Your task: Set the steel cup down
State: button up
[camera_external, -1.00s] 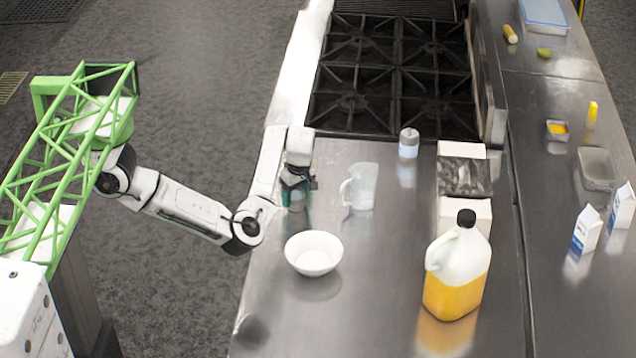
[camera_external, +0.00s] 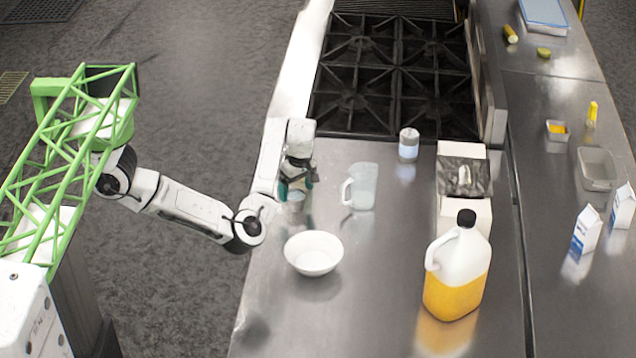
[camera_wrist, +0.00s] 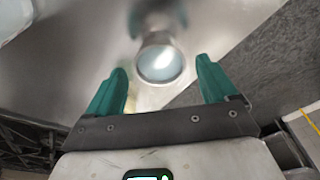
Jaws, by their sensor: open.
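The steel cup (camera_external: 294,202) stands upright on the steel counter, near its left edge and left of the clear jug. In the wrist view the cup (camera_wrist: 160,62) shows its round mouth, beyond and between the fingertips. My gripper (camera_external: 297,186) is just above the cup, with its teal fingers spread. In the wrist view my gripper (camera_wrist: 162,78) is open, with a visible gap between each finger and the cup. The cup's lower part is hard to make out in both views.
A clear jug (camera_external: 363,187) stands right of the cup and a white bowl (camera_external: 313,254) stands in front.

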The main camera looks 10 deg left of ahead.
aim_at(299, 197)
notch_tip(299, 197, up, 9)
jog(key=s, duration=0.1)
jog(key=w+a+f+m+t+y, duration=0.1)
jog(key=w+a+f, duration=0.25)
jog(key=a, duration=0.45)
jog(key=w+a+f+t+y, duration=0.1)
jog(key=w+a+f, duration=0.1)
jog(key=w+a, duration=0.4)
jog(key=s+a+f+m+t, duration=0.1)
jog(key=a+f, duration=0.2)
jog(key=a, duration=0.3)
jog(key=s+a+f+m, duration=0.2)
jog(key=a+f, duration=0.2)
jog(key=a, duration=0.3)
jog(key=s+a+f+m+g, duration=0.1)
jog(key=s+a+f+m, duration=0.1)
jog(key=s+a+f, duration=0.4)
jog(key=s+a+f+m, duration=0.1)
jog(key=s+f+m, duration=0.1)
jog(key=s+f, duration=0.35)
jog(key=s+d+m+g+h, duration=0.1)
jog(key=s+d+g+h, duration=0.1)
jog(key=s, duration=1.2)
jog(key=shift+s+d+f+m+h, duration=0.35)
jog(key=shift+d+h, duration=0.35)
jog(key=shift+d, duration=0.3)
